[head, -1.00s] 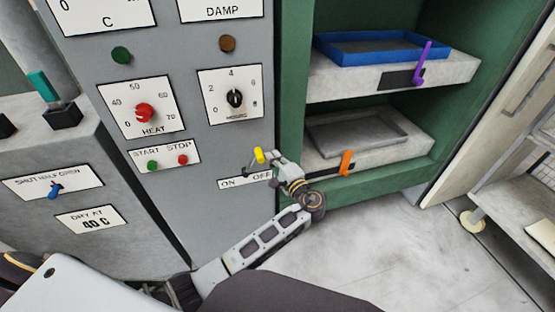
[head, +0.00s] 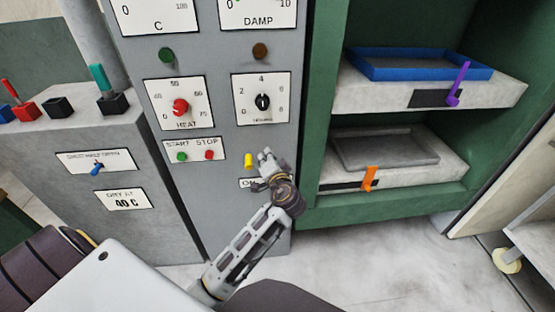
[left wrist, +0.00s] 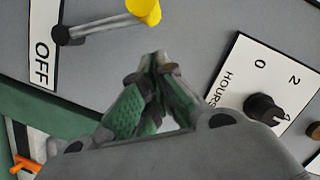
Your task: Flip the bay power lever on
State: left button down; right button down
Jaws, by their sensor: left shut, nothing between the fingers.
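The bay power lever has a yellow knob (head: 248,160) and stands on the grey panel above its ON/OFF label (head: 246,183), which my gripper mostly covers. In the left wrist view the yellow knob (left wrist: 146,12) sits at the top edge on a silver stem. The stem's pivot is beside the word OFF (left wrist: 42,52). My left gripper (head: 265,154) is shut and empty, just right of the knob in the head view. In the left wrist view its fingertips (left wrist: 158,62) are together, with a visible gap to the knob. My right gripper is not in view.
A HEAT dial (head: 180,106), an HOURS dial (head: 262,102) and START/STOP buttons (head: 195,154) are on the same panel. A green cabinet at right holds a blue tray (head: 420,75) and a grey tray (head: 385,160), with purple (head: 458,85) and orange (head: 369,180) handles.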

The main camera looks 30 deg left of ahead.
pick_arm(q)
jog(key=shift+s+a+f+n+h+b, duration=0.15)
jog(key=shift+s+a+n+h+b, duration=0.1)
jog(key=shift+s+a+n, duration=0.4)
jog(key=shift+s+a+f+n+h+b, duration=0.15)
jog(key=shift+s+a+n+b, duration=0.2)
jog(key=shift+a+n, duration=0.4)
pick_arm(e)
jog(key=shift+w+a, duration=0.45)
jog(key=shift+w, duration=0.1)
pick_arm(q)
jog(key=shift+a+r, duration=0.1)
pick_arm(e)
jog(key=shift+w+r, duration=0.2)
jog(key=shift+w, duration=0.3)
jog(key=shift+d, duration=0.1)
